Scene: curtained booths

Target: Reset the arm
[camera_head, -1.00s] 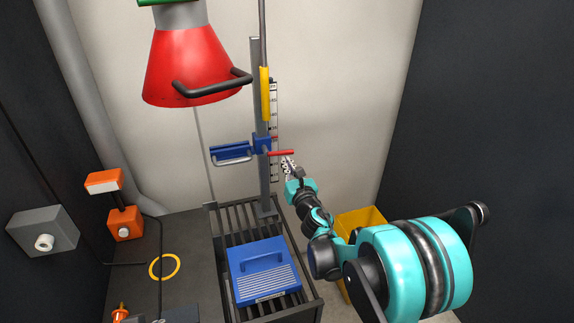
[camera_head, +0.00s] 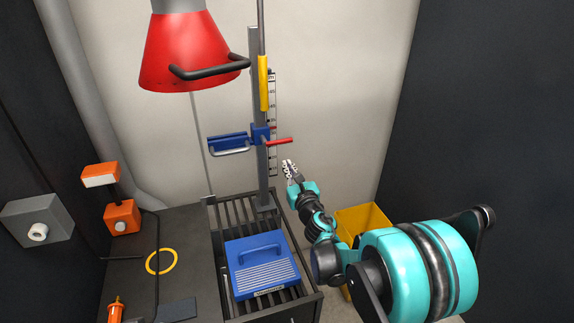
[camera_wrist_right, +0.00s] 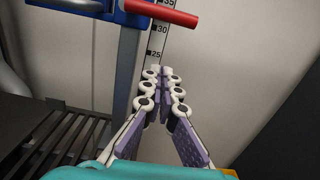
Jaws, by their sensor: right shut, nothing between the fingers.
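My right gripper (camera_head: 289,168) is shut and empty, pointing up in front of the pale back wall. It is just below and right of the red lever (camera_head: 279,141) on the blue clamp (camera_head: 260,135), apart from it. In the right wrist view, my right gripper (camera_wrist_right: 162,72) has its fingertips together. The red lever (camera_wrist_right: 160,12) lies above and beyond the fingertips there. The clamp rides on a grey upright post (camera_head: 262,175) beside a scale. My left gripper is not in view.
A red hood (camera_head: 185,50) with a dark handle hangs at upper left. A blue case (camera_head: 262,268) lies on the slatted rack (camera_head: 315,300). A yellow bin (camera_head: 362,222) stands behind my right arm. An orange device (camera_head: 122,217) and yellow ring (camera_head: 161,262) are on the left counter.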

